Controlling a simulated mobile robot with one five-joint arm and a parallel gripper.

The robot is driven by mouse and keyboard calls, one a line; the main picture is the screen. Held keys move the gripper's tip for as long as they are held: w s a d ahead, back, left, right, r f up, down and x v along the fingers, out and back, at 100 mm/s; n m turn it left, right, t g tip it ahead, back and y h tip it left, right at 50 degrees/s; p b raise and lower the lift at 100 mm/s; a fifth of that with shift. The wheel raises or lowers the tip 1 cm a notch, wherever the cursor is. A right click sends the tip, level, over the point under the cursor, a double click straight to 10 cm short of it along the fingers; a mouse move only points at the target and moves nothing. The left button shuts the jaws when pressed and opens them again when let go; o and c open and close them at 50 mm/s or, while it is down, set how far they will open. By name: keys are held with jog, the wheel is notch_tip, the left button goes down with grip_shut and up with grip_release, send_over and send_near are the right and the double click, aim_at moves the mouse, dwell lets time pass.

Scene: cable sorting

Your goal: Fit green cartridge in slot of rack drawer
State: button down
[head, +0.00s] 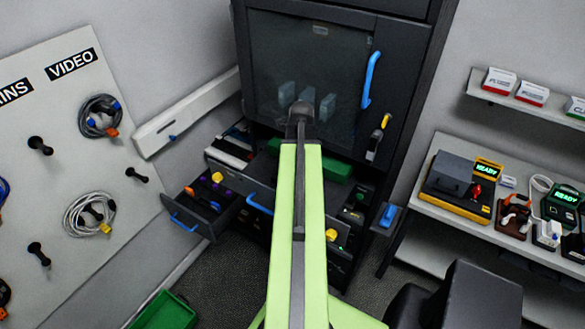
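A dark green block (338,169), which may be the green cartridge, shows on both sides of my lime arm at the rack. Its middle is hidden, and I cannot tell whether it lies on a drawer or is held. The rack's open drawer (262,196) has a blue handle and lies partly behind my arm; its slots are hidden. My arm reaches up the middle of the view to a dark joint in front of the cabinet door. My gripper is hidden behind the arm.
Another open drawer (203,205) at left holds small coloured parts. The dark cabinet (312,70) stands behind, with a blue door handle (371,80). A shelf with devices (458,188) is at right. A pegboard with cables (75,150) is at left. A green bin (165,313) sits low left.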

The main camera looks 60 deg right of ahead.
jog(key=shift+f+b, duration=0.4)
jog(key=shift+b, duration=0.05)
jog(key=shift+w, duration=0.1)
dwell(0.4)
jog(key=c, duration=1.3)
grip_release()
jog(key=shift+o, duration=0.5)
jog(key=o, duration=0.4)
notch_tip(320, 180, up, 7)
jog(key=p, duration=0.7)
jog(key=shift+r, duration=0.1)
